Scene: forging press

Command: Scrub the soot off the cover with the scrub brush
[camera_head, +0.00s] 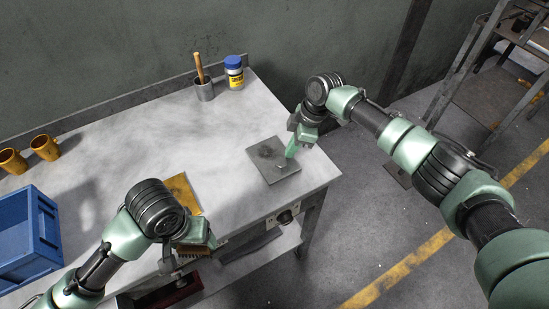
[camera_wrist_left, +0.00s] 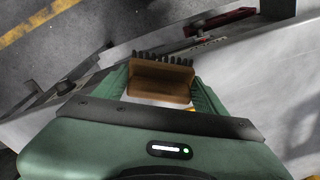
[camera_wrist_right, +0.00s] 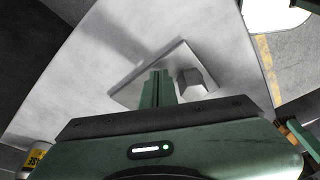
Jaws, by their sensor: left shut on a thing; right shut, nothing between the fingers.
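The cover (camera_head: 283,179) is a flat grey plate near the table's right edge, with a dark soot patch on its far left part and a small knob. It also shows in the right wrist view (camera_wrist_right: 128,94), with a grey block-like knob (camera_wrist_right: 196,80). My right gripper (camera_head: 291,151) is shut and empty, its fingertips over the plate's right side; I cannot tell whether they touch it. My left gripper (camera_head: 196,241) is shut on the scrub brush (camera_wrist_left: 160,82), a brown block with dark bristles, near the table's front edge. The brush is partly hidden in the head view (camera_head: 191,251).
A flat yellow piece (camera_head: 181,189) lies behind my left gripper. Two orange mugs (camera_head: 45,147) and a blue crate (camera_head: 46,231) are at left. The table's middle is clear.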

